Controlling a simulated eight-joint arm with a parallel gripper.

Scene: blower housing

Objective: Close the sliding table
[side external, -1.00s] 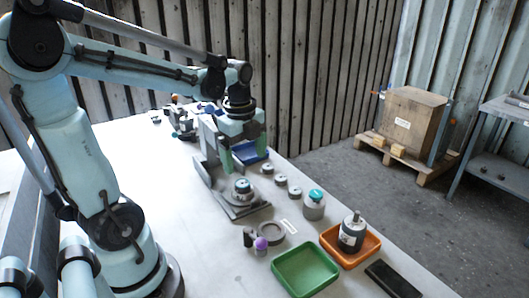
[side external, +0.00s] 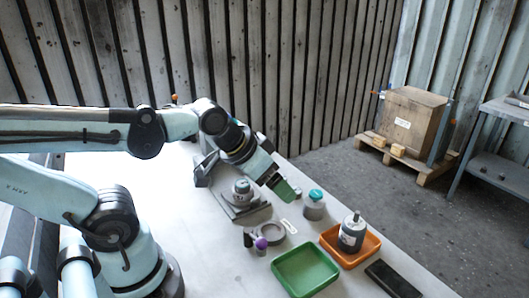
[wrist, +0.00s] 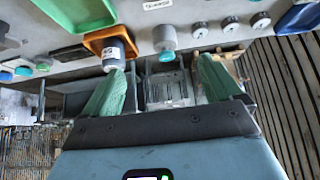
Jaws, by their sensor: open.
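The sliding table is a grey metal slide (side external: 238,211) on the workbench, with a grey round part (side external: 242,190) on its plate. Its rear end is partly hidden by my arm in the side view, so I cannot tell exactly how far it is slid. My gripper (side external: 286,191) has green fingers and is tilted, to the right of the slide and apart from it. In the wrist view my gripper (wrist: 160,72) is open with nothing between the fingers; I cannot make out the slide there.
A teal-capped grey bottle (side external: 314,207) stands just right of my gripper. An orange tray (side external: 368,245) holds a grey cylinder (side external: 352,230); a green tray (side external: 305,271) is in front. A grey ring (side external: 270,232) and purple-topped part (side external: 261,246) lie nearby. A blue tray (wrist: 298,18) shows in the wrist view.

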